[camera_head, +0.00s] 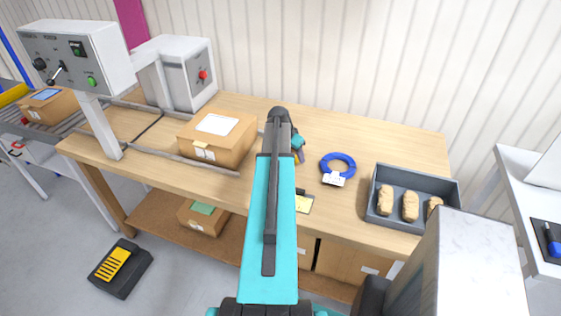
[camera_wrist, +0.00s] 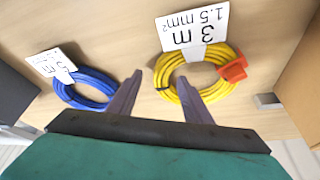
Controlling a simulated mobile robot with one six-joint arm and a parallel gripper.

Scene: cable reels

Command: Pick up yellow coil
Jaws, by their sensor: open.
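The yellow coil (camera_wrist: 163,72) lies on the wooden table in the wrist view, with a white tag reading "3 m 1.5 mm²" at its top and an orange clip on its right side. My gripper (camera_wrist: 164,95) is open in the wrist view. Its right finger is in front of the lower part of the yellow coil, and its left finger lies between the yellow and blue coils. I cannot tell whether either finger touches. In the head view my arm hides most of the yellow coil; a small yellow piece (camera_head: 296,157) shows beside the arm.
A blue coil (camera_head: 338,160) with a white tag lies right of my arm. A grey tray (camera_head: 375,193) with brown items stands further right. A cardboard box (camera_head: 238,148) is left of my arm.

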